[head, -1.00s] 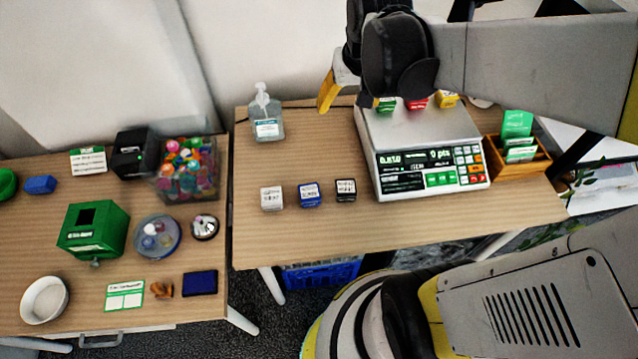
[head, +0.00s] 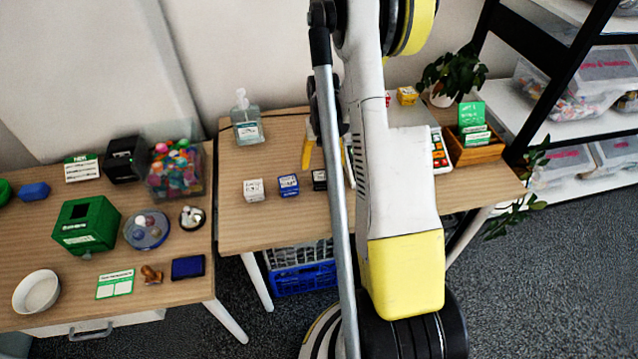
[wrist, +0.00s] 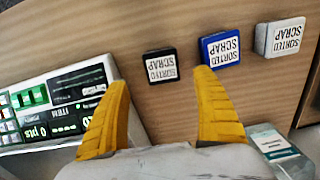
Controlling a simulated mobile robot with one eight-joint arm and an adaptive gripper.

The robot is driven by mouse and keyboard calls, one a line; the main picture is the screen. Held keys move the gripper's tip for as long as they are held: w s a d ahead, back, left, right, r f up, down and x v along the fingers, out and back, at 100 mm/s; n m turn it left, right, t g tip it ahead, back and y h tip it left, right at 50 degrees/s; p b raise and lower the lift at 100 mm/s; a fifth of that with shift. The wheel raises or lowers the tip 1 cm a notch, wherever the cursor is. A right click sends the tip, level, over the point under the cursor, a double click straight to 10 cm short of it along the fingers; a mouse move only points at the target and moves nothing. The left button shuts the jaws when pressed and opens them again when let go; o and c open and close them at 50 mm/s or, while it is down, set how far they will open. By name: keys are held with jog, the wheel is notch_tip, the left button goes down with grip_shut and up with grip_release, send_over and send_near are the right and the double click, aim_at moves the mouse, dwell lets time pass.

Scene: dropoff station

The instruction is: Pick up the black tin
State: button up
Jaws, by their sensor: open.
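The black tin (wrist: 160,66) is a small black box with a white "SORTED SCRAP" label. In the wrist view it lies just beyond and between my fingertips. My gripper (wrist: 160,80) is open, with two yellow fingers apart and nothing between them. Whether the fingertips are at the tin's height I cannot tell. In the head view the black tin (head: 319,180) stands on the right table, partly hidden by my arm. One yellow finger of my gripper (head: 308,152) shows behind it, and the rest is mostly covered.
A blue tin (wrist: 220,48) sits close beside the black one, with a white tin (wrist: 280,38) beyond. A scale (wrist: 60,105) is on the other side. A sanitizer bottle (head: 247,120) stands at the table's back. Bare tabletop (head: 240,225) lies in front of the tins.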

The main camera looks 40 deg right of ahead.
aim_at(321, 176)
jog(key=f+b, duration=0.1)
jog(key=f, duration=0.1)
jog(key=f+b, duration=0.1)
jog(key=f, duration=0.1)
jog(key=f+b, duration=0.1)
jog(key=f, duration=0.2)
jog(key=shift+a, duration=0.3)
jog(key=shift+r, duration=0.1)
jog(key=c, duration=1.5)
